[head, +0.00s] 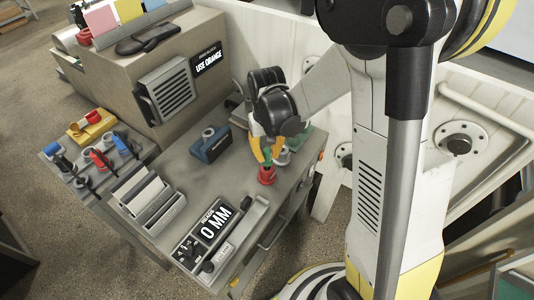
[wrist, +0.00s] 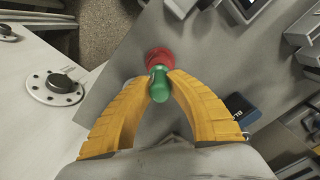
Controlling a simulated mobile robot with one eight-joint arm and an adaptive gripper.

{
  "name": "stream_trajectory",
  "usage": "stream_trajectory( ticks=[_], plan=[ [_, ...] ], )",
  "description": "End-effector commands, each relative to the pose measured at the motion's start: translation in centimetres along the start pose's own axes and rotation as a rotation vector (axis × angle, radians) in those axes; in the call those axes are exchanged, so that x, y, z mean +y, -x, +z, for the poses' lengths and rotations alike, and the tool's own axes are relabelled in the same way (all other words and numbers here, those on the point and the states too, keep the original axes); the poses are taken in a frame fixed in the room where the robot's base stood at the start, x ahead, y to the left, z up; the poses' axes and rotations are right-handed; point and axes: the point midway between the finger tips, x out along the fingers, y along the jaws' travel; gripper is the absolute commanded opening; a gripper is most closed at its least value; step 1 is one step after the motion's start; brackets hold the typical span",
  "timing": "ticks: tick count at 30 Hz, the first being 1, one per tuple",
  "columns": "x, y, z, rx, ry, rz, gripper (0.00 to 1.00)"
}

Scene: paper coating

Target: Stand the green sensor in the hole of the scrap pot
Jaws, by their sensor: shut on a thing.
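My gripper (head: 267,146) is shut on the green sensor (head: 266,157), with a yellow finger on each side of it. In the wrist view the green sensor (wrist: 160,88) sits between the fingertips of my gripper (wrist: 160,80). A red pot (head: 266,176) stands on the grey bench, right at the sensor's lower end. The red pot (wrist: 159,59) also shows just beyond the sensor in the wrist view. The sensor hides the pot's hole, so I cannot tell whether its end is inside. No label on the red pot is readable.
A blue block (head: 210,146) stands left of my gripper; a grey piece (head: 284,157) and a green piece (head: 303,138) stand close behind on the right. A display reading 0 MM (head: 214,222) and a grey rack (head: 148,198) occupy the front. Bare bench (head: 225,180) lies between.

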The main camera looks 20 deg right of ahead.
Motion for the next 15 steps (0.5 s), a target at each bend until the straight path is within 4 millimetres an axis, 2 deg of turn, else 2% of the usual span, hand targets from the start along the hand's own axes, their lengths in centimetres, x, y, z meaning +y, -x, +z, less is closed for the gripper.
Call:
stream_trajectory(
  ticks=[15],
  plan=[
    [0.0,-1.4,0.0,0.000,0.000,0.000,0.00]
  ],
)
